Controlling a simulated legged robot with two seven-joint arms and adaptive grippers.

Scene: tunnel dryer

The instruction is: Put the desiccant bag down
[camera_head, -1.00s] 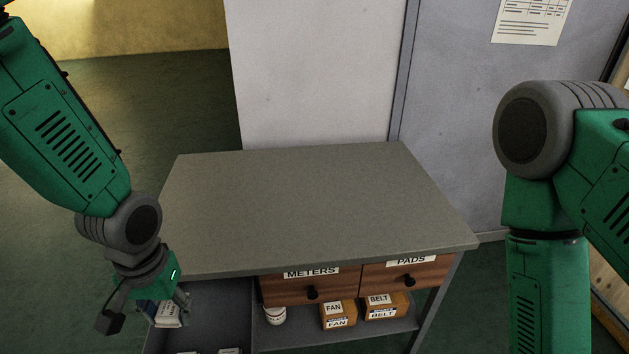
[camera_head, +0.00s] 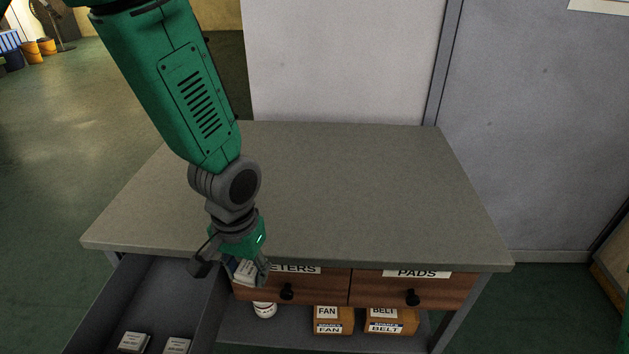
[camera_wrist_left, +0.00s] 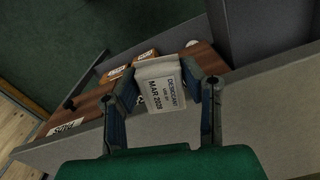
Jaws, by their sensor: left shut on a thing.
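My left gripper (camera_head: 250,274) is shut on the desiccant bag (camera_head: 243,271), a small white packet. In the left wrist view the bag (camera_wrist_left: 160,86) shows printed "DESICCANT" and "MAR 2028" between the two fingers (camera_wrist_left: 168,88). The gripper hangs at the table's front edge, in front of the METERS drawer and just right of the open drawer (camera_head: 135,285). The bag is off any surface that I can see. My right gripper is out of view.
Two white packets (camera_head: 134,342) lie in the open drawer. The grey tabletop (camera_head: 330,190) is bare. The METERS drawer (camera_head: 320,285) and PADS drawer (camera_head: 440,289) are shut. A white container (camera_head: 264,310), FAN box (camera_head: 333,321) and BELT box (camera_head: 391,321) stand on the shelf below.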

